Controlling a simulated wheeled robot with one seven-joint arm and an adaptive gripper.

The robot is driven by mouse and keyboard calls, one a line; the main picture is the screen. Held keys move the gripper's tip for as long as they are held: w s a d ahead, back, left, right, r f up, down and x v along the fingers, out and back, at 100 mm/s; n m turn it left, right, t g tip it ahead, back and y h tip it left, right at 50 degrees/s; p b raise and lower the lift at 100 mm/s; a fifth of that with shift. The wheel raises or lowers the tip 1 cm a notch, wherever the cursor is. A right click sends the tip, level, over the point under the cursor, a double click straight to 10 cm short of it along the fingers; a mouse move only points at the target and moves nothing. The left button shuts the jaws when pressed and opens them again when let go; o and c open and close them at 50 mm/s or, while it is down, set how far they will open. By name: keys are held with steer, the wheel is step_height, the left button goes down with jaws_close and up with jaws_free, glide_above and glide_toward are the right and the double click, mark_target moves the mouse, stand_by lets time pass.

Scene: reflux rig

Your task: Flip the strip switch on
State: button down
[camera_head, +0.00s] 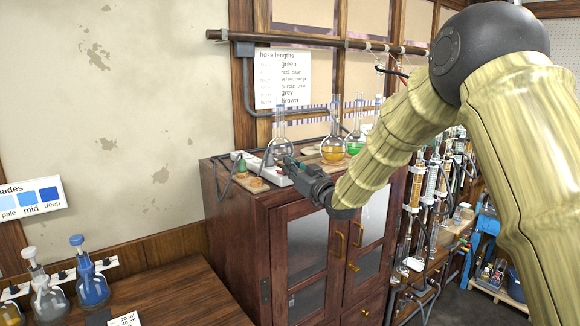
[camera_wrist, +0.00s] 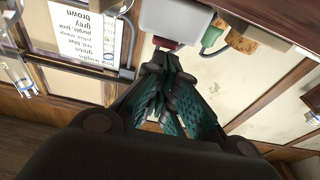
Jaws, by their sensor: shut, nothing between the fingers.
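The white power strip (camera_head: 275,178) lies on top of the brown cabinet, near its left front corner. In the wrist view I take the pale block (camera_wrist: 178,18) at the top to be the end of the strip. A dark red part (camera_wrist: 166,43) at its edge may be the switch; its position is unclear. My gripper (camera_head: 287,161) reaches in from the right over the cabinet's front edge, with its tips at the strip. In the wrist view my gripper (camera_wrist: 162,62) is shut and empty, its tips just short of the red part. In the head view it covers part of the strip.
A green plug (camera_wrist: 211,36) with a cord sits beside the strip, near a cork piece (camera_wrist: 241,40). Flasks with orange liquid (camera_head: 332,150) and green liquid (camera_head: 355,145) stand right of my gripper. A clear flask (camera_head: 279,148) stands close behind it.

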steer(key=s+d+f+t+b, duration=0.1)
steer(key=s+d+f+b, duration=0.1)
steer(key=s+d+b, duration=0.3)
steer(key=s+b, duration=0.2)
steer(key=shift+s+d+y+b, duration=0.3)
steer(key=shift+s+d, duration=0.1)
stand_by(0.9)
steer(key=shift+r, duration=0.1)
